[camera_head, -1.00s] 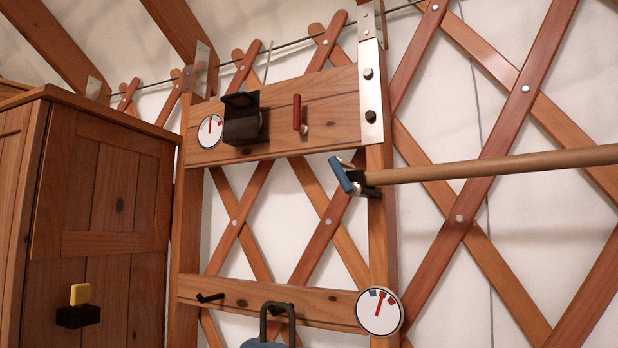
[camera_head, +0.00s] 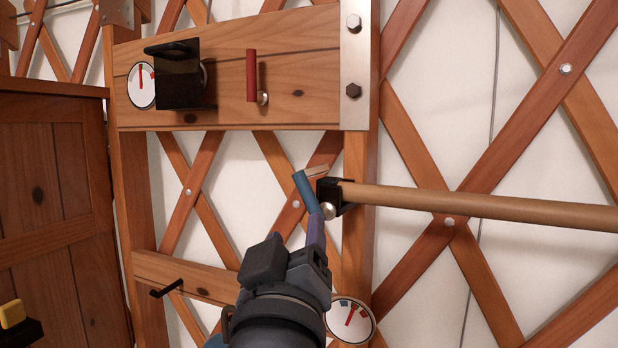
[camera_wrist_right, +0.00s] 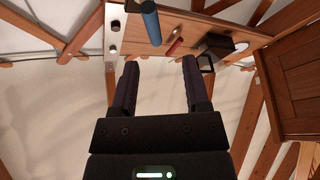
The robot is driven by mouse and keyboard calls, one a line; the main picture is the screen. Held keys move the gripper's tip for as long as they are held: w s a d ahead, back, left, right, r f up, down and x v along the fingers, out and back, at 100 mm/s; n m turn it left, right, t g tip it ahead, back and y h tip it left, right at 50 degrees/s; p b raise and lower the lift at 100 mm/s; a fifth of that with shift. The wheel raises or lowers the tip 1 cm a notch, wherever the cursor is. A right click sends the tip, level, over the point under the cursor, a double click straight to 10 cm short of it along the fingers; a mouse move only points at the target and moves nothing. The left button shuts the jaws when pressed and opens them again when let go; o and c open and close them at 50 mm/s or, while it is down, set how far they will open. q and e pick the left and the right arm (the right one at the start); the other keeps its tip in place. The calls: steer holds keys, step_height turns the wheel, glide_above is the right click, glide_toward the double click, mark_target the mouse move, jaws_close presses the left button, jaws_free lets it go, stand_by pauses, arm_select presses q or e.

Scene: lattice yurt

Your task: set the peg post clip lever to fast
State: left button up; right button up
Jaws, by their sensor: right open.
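The blue clip lever (camera_head: 306,190) sits on the post beside a black clip bracket (camera_head: 328,190); it leans up and to the left. A pale piece shows behind its top. The lever also shows in the right wrist view (camera_wrist_right: 150,22), ahead of my fingertips and nearer the left-hand finger. My right gripper (camera_head: 316,228) comes up from below, its tips close under the lever's lower end; touching or apart I cannot tell. In the right wrist view its two fingers (camera_wrist_right: 160,62) are spread with nothing between them. My left gripper is not in view.
A wooden pole (camera_head: 480,205) runs right from the bracket. Above are a red lever (camera_head: 252,76), a black box (camera_head: 178,82) and a dial (camera_head: 141,86). A second dial (camera_head: 350,320), partly hidden by my arm, is below. A peg (camera_head: 166,288) juts from the lower rail.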

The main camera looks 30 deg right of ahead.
mark_target(304, 191)
steer(key=w+d+r+p, duration=0.2)
steer(key=r, duration=0.1)
steer(key=shift+w+d, duration=0.1)
steer(key=shift+w, duration=0.05)
steer(key=x, duration=0.1)
steer(key=p+x, duration=0.1)
steer(key=x, duration=0.3)
steer(key=shift+w+d+f+p, duration=0.1)
steer(key=shift+f+p, duration=0.25)
steer(key=shift+p, duration=0.05)
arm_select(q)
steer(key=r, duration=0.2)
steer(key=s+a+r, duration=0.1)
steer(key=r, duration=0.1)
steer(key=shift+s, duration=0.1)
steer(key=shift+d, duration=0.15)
arm_select(e)
jaws_close()
